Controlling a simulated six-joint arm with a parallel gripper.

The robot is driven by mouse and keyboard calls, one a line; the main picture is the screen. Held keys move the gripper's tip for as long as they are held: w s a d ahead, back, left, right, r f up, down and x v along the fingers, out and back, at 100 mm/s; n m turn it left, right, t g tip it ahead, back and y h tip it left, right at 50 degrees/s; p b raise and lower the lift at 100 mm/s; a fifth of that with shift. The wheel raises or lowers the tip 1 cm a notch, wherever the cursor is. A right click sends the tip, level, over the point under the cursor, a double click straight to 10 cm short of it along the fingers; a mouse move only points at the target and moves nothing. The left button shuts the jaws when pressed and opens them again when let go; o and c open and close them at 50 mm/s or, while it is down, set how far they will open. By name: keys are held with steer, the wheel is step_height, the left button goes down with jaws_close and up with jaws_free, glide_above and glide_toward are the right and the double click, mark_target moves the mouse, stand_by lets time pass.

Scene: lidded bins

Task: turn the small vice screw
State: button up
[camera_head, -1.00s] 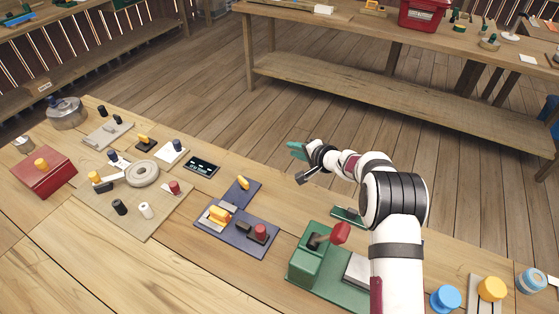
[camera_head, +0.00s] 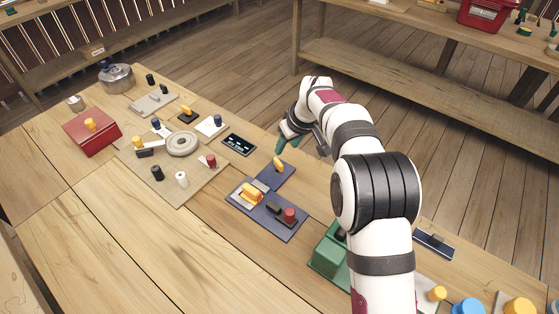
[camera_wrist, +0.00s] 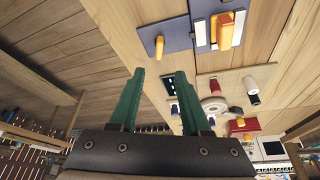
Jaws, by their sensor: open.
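A green block (camera_head: 328,252), vice-like in shape, stands on the bench, mostly hidden behind my arm in the head view. I cannot make out a small vice screw for certain. My gripper (camera_head: 291,140) is off the bench's far edge, right of the dark display panel (camera_head: 239,144). In the wrist view, its two green fingers (camera_wrist: 159,73) are spread apart with nothing between them. The gripper is away from the green block and touches nothing that I can see.
A blue board (camera_head: 240,205) with yellow and red knobs lies left of the green block. A beige board (camera_head: 180,190) with a grey wheel (camera_head: 182,143) and a red box (camera_head: 92,132) are farther left. The bench front is clear.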

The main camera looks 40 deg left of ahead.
mark_target(279, 162)
steer(key=x, duration=1.2)
steer(key=shift+d, duration=0.1)
jaws_close()
